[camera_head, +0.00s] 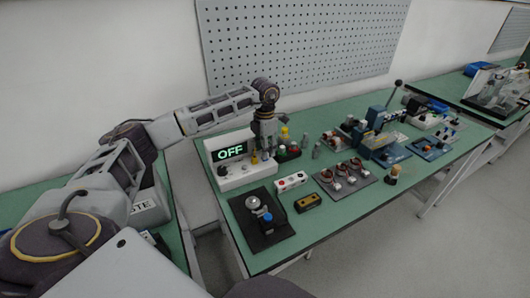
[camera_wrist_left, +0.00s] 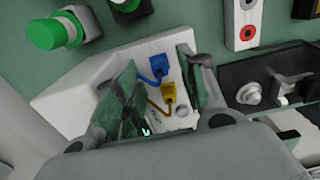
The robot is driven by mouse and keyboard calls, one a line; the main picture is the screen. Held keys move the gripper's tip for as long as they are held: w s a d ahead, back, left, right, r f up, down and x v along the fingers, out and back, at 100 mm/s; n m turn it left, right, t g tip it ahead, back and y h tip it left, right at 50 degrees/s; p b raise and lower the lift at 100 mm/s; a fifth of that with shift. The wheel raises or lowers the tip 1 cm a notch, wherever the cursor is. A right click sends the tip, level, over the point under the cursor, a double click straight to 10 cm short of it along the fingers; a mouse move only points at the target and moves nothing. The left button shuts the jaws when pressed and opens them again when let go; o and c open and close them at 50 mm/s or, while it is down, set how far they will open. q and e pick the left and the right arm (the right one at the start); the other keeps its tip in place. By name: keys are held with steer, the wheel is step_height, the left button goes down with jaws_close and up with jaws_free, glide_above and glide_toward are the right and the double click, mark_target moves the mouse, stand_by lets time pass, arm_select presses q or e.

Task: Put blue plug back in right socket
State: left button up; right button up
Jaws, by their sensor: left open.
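The white tester box (camera_head: 232,180) stands at the back left of the green bench, with a lit display (camera_head: 230,152) reading OFF. My left gripper (camera_head: 266,147) is over the box's right end, open. In the left wrist view its fingers (camera_wrist_left: 155,62) stand apart on either side of the blue plug (camera_wrist_left: 160,66) and the yellow plug (camera_wrist_left: 168,94), with nothing clamped. Both plugs are on the white box with short cables. A round grey socket (camera_wrist_left: 182,111) beside the yellow plug looks empty. I cannot tell whether the blue plug is seated. My right gripper is not in view.
A dark plate with a silver knob (camera_head: 254,203), a yellow-black box (camera_head: 307,202) and a white red-buttoned box (camera_head: 292,181) stand in front. Green button units (camera_wrist_left: 45,34) sit beside the box. A coil plate (camera_head: 345,179) lies right. The bench's front strip is clear.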

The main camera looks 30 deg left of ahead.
arm_select(q)
step_height(320, 180, up, 10)
steer(key=shift+f, duration=0.15)
stand_by(0.3)
